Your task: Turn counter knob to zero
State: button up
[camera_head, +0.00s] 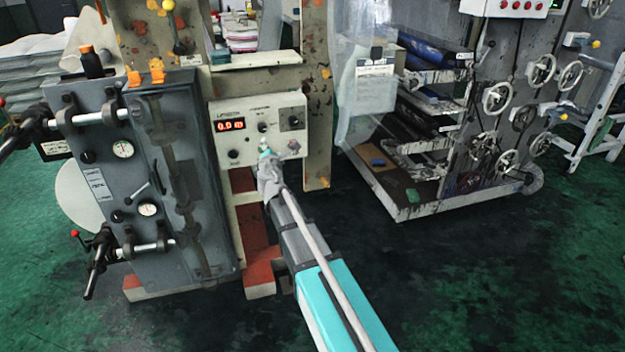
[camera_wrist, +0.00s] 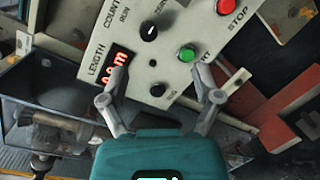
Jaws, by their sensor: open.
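The black counter knob (camera_wrist: 148,32) has a white mark and sits on the control panel, beside printing that reads "COUNT" and "RUN". It lies beyond my fingertips, towards the top of the wrist view. In the head view, the knob (camera_head: 262,127) is small on the pale panel (camera_head: 245,108). My gripper (camera_wrist: 158,73) is open and empty, with its fingers apart in front of the panel. It also shows in the head view (camera_head: 266,152), just below the knob.
A red "LENGTH" display (camera_wrist: 113,66) reads about 0.0 m. A green button (camera_wrist: 187,54), a red stop button (camera_wrist: 198,6) and a smaller black knob (camera_wrist: 157,90) are close by. A grey machine cabinet (camera_head: 175,180) stands left of my arm.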

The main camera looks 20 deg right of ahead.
jog(key=s+d+f+m+g+h+p, duration=0.1)
jog(key=s+d+f+m+g+p, duration=0.1)
jog(key=s+d+m+g, duration=0.2)
jog(key=s+d+f+m+g+h+p, duration=0.2)
jog(key=s+d+m+g+p, duration=0.1)
jog(key=s+m, duration=0.7)
jog(key=shift+s+d+f+m+g+h, duration=0.3)
jog(key=shift+d+m+g, duration=0.3)
jog(key=shift+d+g, duration=0.45)
jog(key=shift+d, duration=0.15)
jog(key=s+a+f+m+g+y+p, duration=0.2)
jog(key=s+a+m+g+y, duration=0.1)
jog(key=s, duration=0.7)
jog(key=s+a+f+m+g+y+p, duration=0.1)
jog(key=s+a+m+g+y+p, duration=0.1)
jog(key=s, duration=0.8)
jog(key=a+m+g+y, duration=0.1)
jog(key=m+g+y, duration=0.1)
jog(key=m+g, duration=0.1)
jog(key=shift+s+a+f, duration=0.25)
jog(key=shift+a+f, duration=0.15)
